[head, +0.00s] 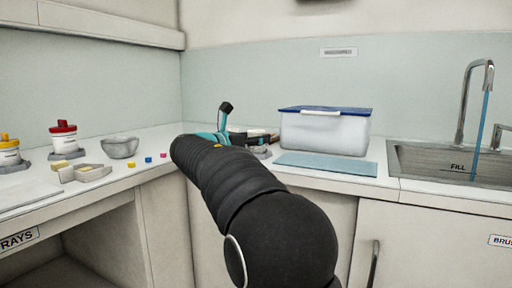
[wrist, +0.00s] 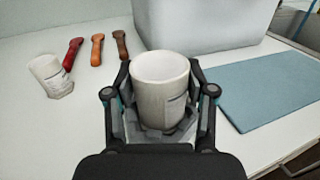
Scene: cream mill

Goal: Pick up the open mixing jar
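The open mixing jar (wrist: 160,97) is a white, open-topped cylinder with a faint label, upright in the wrist view. My gripper (wrist: 162,82) has one finger on each side of it, very close to its walls. I cannot tell whether the fingers press on the jar or stand slightly apart. A grey base shows under the jar, and whether the jar rests on it is unclear. In the head view my arm hides the jar, and only part of my gripper (head: 222,118) shows above the counter.
A clear bin with a blue lid (head: 325,130) stands behind a blue mat (head: 325,164). In the wrist view a white cup (wrist: 50,76) and red, orange and brown tools (wrist: 97,50) lie left. A sink (head: 445,160) is right; a bowl (head: 120,147) and lidded jars (head: 64,140) are left.

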